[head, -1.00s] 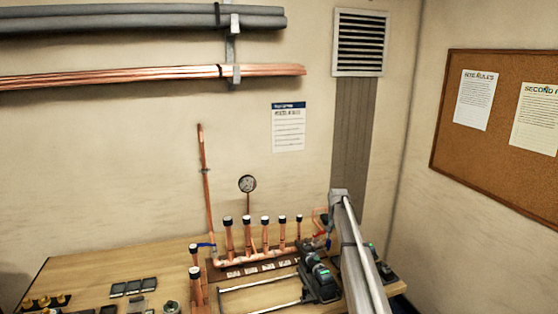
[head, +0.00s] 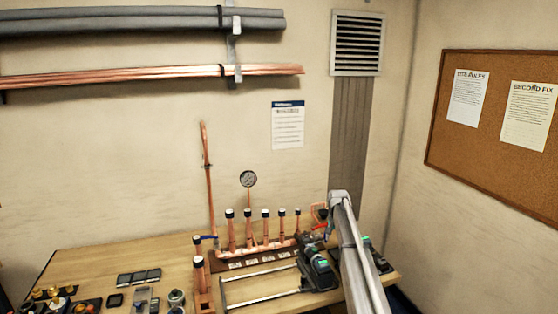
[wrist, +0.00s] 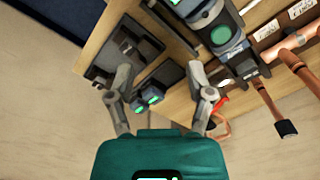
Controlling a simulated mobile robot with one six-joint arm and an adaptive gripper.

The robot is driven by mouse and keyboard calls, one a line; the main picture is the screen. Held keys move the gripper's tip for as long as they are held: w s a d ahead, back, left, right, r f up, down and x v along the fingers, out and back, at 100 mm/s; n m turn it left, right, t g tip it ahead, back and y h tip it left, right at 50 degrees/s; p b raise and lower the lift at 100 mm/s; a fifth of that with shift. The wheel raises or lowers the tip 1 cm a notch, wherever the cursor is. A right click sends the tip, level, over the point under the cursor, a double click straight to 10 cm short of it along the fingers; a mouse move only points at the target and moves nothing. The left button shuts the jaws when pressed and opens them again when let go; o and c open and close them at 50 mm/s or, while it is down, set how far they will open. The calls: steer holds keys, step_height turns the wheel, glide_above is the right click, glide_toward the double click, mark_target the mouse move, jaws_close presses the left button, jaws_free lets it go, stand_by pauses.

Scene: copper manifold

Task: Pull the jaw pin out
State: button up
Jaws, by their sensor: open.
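My gripper (wrist: 163,82) is open in the wrist view, its two grey fingers spread with nothing held. A dark block with green lights (wrist: 148,102) shows in the gap between the fingers, further off. A dark press tool (wrist: 218,40) with a green round face lies above and right of the right finger. The tool also shows in the head view (head: 318,269) on the bench, just left of my arm. I cannot pick out the jaw pin in either view; it is too small or hidden. My fingers are not clear in the head view.
The copper manifold (head: 260,251) with several upright capped pipes stands left of the arm, with a gauge (head: 248,179) behind. A dark tray (wrist: 122,50) lies on the bench (head: 100,260). A metal frame (head: 255,290) lies in front. Small fittings crowd the left.

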steer(key=s+a+f+n+b, duration=0.1)
steer(key=s+f+b, duration=0.3)
steer(key=s, duration=1.1)
steer(key=s+a+f+n+b, duration=0.2)
steer(key=s+a+f+b, duration=0.1)
steer(key=s, duration=1.2)
steer(key=s+a+f+n+b, duration=0.2)
steer(key=s+f+b, duration=0.2)
steer(key=s, duration=1.2)
steer(key=shift+f+b, duration=0.4)
steer(key=shift+f, duration=0.2)
